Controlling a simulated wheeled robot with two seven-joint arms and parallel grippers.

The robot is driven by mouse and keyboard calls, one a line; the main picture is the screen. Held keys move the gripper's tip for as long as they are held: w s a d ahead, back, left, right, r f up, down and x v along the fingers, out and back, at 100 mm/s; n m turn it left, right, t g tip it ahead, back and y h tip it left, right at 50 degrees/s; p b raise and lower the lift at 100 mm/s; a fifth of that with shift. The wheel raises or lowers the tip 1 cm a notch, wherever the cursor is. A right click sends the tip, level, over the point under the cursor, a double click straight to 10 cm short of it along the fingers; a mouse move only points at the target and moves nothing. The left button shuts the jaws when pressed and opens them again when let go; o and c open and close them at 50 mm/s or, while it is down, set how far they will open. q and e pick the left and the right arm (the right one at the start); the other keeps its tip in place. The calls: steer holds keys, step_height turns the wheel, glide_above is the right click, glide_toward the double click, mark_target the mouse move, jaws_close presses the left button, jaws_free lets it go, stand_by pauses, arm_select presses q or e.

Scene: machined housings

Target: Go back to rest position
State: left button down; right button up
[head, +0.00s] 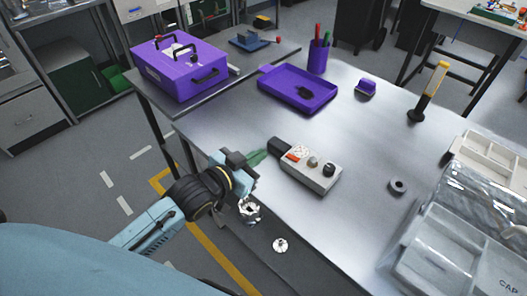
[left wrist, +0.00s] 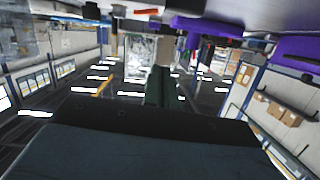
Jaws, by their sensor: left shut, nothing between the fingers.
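My left gripper (head: 261,155) reaches in from the lower left over the table's near-left edge. Its dark green fingers are together and hold nothing. They point at a grey control box (head: 312,168) with a red button and dark knobs; whether they touch it I cannot tell. In the left wrist view the closed fingers (left wrist: 159,86) show at the centre, with nothing between them. A silver machined housing (head: 250,211) is just below the gripper, and a flat round metal part (head: 281,245) lies on a dark strip nearby. My right gripper is not in view.
A purple toolbox (head: 180,72) stands at the back left.

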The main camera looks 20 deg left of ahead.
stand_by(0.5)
arm_select(q)
steer(key=s+a+f+n+g+y, duration=0.1)
steer(key=s+f+g, duration=0.1)
steer(key=s+g, duration=0.35)
steer(key=s+f+n+g+y, duration=0.1)
steer(key=s+f+g+y, duration=0.1)
steer(key=s, duration=0.7)
steer(key=s+a+f+g+y, duration=0.1)
steer(key=s+f+g, duration=0.25)
steer(key=s, duration=0.45)
step_height(320, 180, down, 25)
steer(key=s+g+b, duration=0.1)
steer(key=s+a+f+g+b, duration=0.1)
steer(key=s+a+f, duration=0.1)
steer(key=s+f, duration=1.4)
steer(key=shift+s+a+g, duration=0.3)
steer(key=shift+s+a, duration=0.05)
